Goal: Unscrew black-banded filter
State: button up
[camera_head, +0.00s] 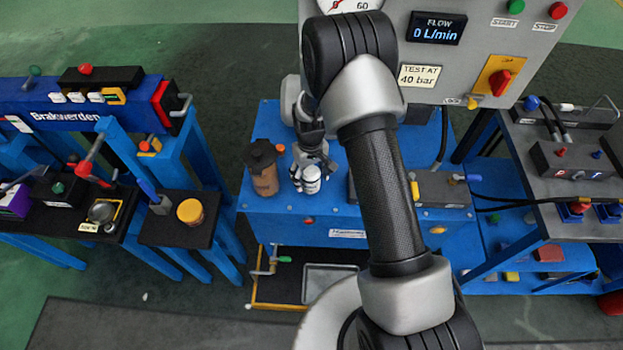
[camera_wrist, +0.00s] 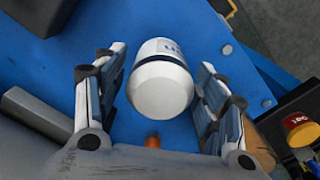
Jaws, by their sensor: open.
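The black-banded filter (camera_wrist: 161,82) is a white canister with a dark band. In the wrist view it sits between the two fingers of my gripper (camera_wrist: 158,95), with a gap on each side. My gripper is open and does not touch it there. In the head view the filter (camera_head: 311,180) stands upright on the blue bench, and my gripper (camera_head: 312,160) comes down over it from above and behind. Its upper part is partly hidden by my fingers.
A brown canister with a black top (camera_head: 264,170) stands close to the left of the filter on the blue bench (camera_head: 270,215). A grey block (camera_head: 440,189) lies to the right. A control panel (camera_head: 480,50) rises behind. A yellow-topped can (camera_head: 190,211) stands on the left stand.

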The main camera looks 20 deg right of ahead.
jog(key=m, duration=0.6)
jog(key=shift+c, duration=0.2)
jog(key=c, duration=0.9)
jog(key=shift+c, duration=1.3)
jog(key=shift+r, duration=0.15)
jog(key=n, duration=0.4)
jog(key=shift+n, duration=0.5)
